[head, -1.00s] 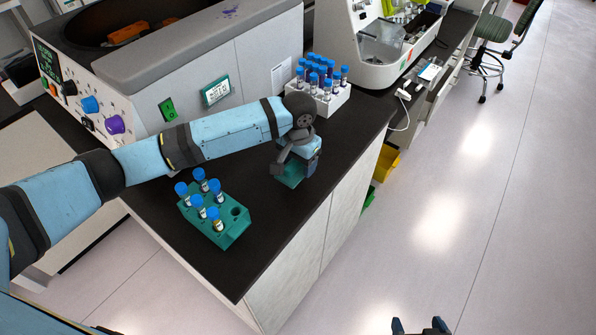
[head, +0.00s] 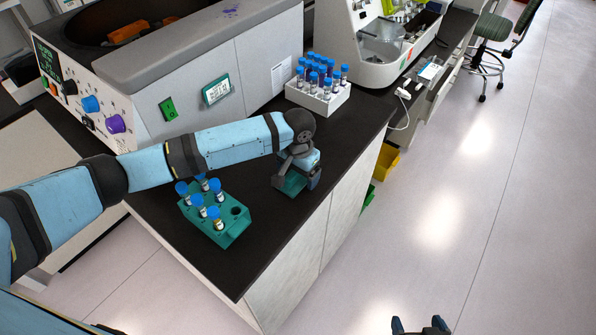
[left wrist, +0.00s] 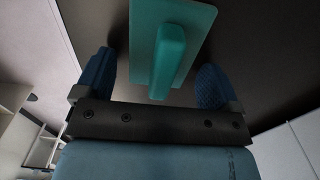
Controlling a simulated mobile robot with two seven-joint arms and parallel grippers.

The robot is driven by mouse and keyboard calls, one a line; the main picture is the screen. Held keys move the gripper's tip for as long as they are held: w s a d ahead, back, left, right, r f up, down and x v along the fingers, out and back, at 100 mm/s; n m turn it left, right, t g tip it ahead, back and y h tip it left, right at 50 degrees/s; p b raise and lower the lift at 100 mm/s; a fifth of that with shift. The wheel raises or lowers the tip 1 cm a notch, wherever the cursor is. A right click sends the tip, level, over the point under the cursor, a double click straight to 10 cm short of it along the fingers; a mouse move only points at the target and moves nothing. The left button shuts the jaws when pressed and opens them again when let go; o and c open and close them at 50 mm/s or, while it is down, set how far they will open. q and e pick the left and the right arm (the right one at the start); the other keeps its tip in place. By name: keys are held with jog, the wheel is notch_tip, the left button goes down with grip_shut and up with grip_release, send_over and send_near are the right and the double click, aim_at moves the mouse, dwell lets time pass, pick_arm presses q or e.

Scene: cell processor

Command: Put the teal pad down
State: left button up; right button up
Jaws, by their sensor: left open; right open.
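The teal pad (head: 292,184) lies on the black counter under my left gripper in the head view, partly hidden by it. In the left wrist view the pad (left wrist: 196,16) shows as a flat teal plate with a raised block-like handle (left wrist: 168,62). My left gripper (head: 296,180) is open, its blue fingers standing apart on either side of the handle, with a gap on each side. The wrist view shows the same open left gripper (left wrist: 157,82). My right gripper (head: 421,326) is open and empty at the bottom edge of the head view, over the floor.
A teal rack (head: 224,228) with blue-capped tubes stands on the counter left of the pad. A white rack (head: 318,98) of several blue-capped tubes stands behind it. A large grey machine (head: 215,75) lines the back. The counter's front edge (head: 290,245) is close by.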

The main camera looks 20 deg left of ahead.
pick_arm(q)
notch_tip(320, 180, up, 12)
jog(key=shift+r+b, duration=0.2)
jog(key=shift+b, duration=0.1)
jog(key=shift+f, duration=0.1)
dwell(0.6)
